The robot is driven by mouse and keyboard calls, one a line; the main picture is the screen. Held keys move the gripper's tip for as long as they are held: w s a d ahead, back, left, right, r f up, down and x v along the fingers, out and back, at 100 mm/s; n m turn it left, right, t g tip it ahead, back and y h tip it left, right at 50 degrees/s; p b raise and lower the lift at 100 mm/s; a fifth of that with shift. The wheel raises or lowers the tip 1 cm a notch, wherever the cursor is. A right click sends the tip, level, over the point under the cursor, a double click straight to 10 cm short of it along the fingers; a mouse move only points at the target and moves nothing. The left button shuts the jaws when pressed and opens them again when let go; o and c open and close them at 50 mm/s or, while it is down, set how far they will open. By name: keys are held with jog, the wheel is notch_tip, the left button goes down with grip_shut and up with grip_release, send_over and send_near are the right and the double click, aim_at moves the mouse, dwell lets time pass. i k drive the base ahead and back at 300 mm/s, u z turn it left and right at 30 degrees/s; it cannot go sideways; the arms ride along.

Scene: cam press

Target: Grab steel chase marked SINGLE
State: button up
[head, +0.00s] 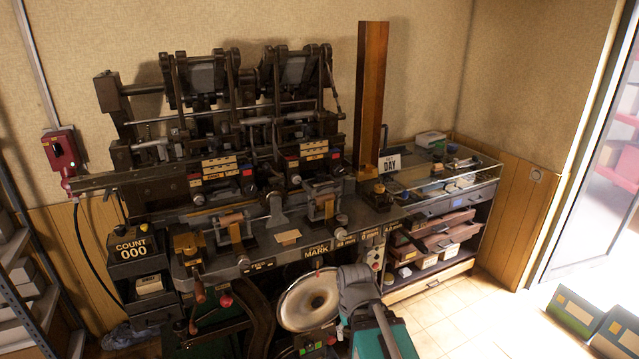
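The dark cam press (230,150) stands along the wall with two similar heads. Small cream labels sit on both heads, the left labels (219,164) and the right labels (314,152), too small to read. A grey and teal part, apparently my arm, shows at the bottom; no gripper fingers can be made out.
A glass-topped cabinet (475,205) stands right, with small items and a DAY card (390,164). A tall wooden column (372,95) rises beside the press. A COUNT 000 box (133,246) is left. A round pale dish (308,300) is front.

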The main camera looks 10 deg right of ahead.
aim_at(321, 181)
jog(key=u, duration=0.05)
jog(key=i, duration=0.95)
jog(key=z, duration=0.1)
